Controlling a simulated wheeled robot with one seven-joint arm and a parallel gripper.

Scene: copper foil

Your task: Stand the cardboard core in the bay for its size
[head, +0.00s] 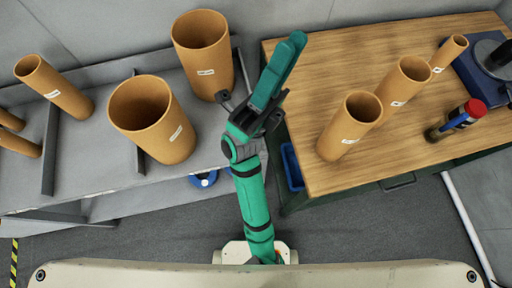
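Three open cardboard cores stand on the wooden table at the right: a wider one (349,128) in front, a middle one (403,86) and a slim one (448,54) behind. Each has a small white label, too small to read. On the grey bench (95,184) at the left, upright dividers (50,150) mark off bays. A slim core (55,88) stands further left. My gripper (297,40) is over the gap between bench and table, apart from every core, and appears empty; its finger opening is unclear.
More slim cores (18,143) are cut off at the left edge. A red-capped bottle (456,120) and a blue-based device (488,62) occupy the right of the wooden table (320,180). A blue bin (292,167) sits below its left edge. Grey floor lies in front.

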